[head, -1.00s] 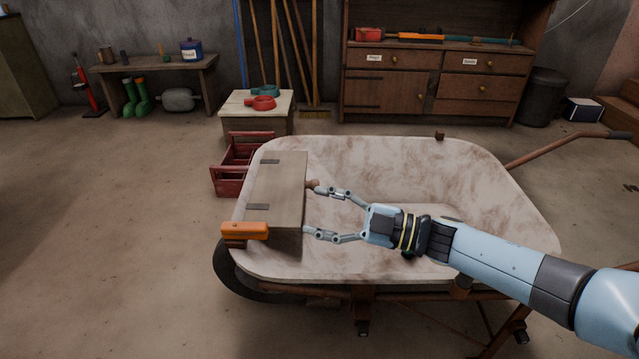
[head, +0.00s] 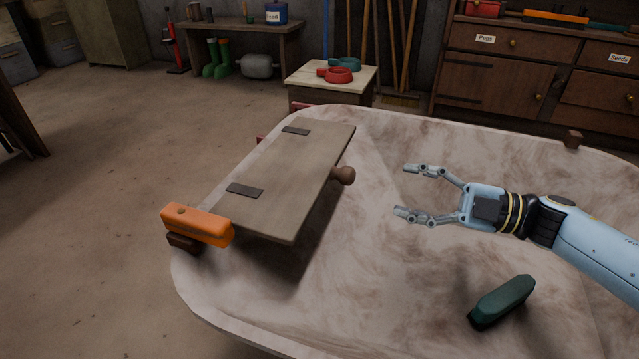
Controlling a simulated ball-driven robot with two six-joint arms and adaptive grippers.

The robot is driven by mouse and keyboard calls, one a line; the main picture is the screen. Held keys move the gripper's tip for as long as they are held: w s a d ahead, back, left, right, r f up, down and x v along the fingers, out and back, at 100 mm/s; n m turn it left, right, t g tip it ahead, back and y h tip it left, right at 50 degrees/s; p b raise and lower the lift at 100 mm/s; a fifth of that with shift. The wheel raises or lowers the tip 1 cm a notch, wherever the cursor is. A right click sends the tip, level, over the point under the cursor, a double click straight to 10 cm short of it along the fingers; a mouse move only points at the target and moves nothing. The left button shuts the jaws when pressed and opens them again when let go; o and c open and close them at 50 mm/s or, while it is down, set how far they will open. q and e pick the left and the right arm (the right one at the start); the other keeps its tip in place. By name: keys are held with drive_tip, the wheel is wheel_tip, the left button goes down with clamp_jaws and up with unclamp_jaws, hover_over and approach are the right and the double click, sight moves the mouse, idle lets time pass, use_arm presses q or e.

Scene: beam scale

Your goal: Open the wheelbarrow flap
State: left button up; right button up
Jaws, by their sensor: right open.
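The wheelbarrow flap (head: 285,180) is a flat wooden board with two dark hinge plates, at the left end of the wheelbarrow tray (head: 400,312). It lies lowered over that end, with a round brown knob (head: 343,175) on its right edge. An orange latch-like block (head: 197,224) sits on the tray rim at the flap's near left corner. My right gripper (head: 408,190) is open and empty over the tray, to the right of the knob and apart from it. Its fingers point left toward the knob. My left gripper is not in view.
A dark green block (head: 502,301) lies in the tray at the lower right. Behind stand a small table (head: 330,82) with red and teal rings and a wooden cabinet (head: 490,75). The floor at left is clear.

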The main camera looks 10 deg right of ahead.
sight(354, 178)
drive_tip(key=b+x, duration=0.2)
drive_tip(key=x, duration=0.7)
drive_tip(key=shift+w+a+f, duration=0.1)
drive_tip(key=shift+w+a, duration=0.05)
drive_tip(key=shift+w, duration=0.25)
drive_tip(key=shift+w+a, duration=0.25)
drive_tip(key=shift+a, duration=0.15)
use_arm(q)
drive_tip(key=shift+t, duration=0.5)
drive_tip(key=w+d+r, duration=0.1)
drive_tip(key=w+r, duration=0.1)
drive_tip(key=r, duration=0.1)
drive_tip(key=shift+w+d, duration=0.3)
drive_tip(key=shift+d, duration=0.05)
use_arm(e)
clamp_jaws()
